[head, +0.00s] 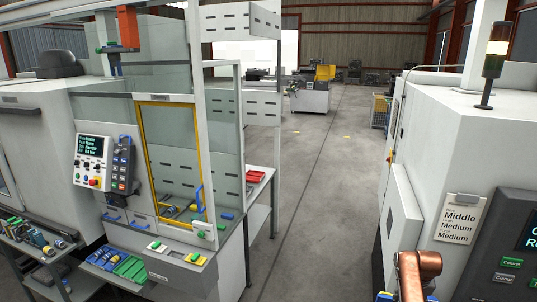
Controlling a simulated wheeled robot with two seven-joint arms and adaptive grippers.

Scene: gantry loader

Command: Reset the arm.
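Neither of my grippers shows in the head view. A copper-coloured jointed part (416,266) rises at the bottom edge, right of centre; I cannot tell whether it is mine. At left, a grey control panel (93,160) has a lit display with green text, knobs and a red button (94,182). A dark handheld panel (121,166) with many small buttons hangs beside it, under a blue curved handle (125,140). Two small button boxes, one white (156,247) and one yellow-edged (194,259), sit on the sill below.
A yellow-framed window door (140,150) with a blue handle (199,199) looks closed. Trays (130,267) sit below it. At right, a white machine (463,130) carries a dark panel (506,262) and a signal lamp (495,48). Clear grey floor (318,190) runs between.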

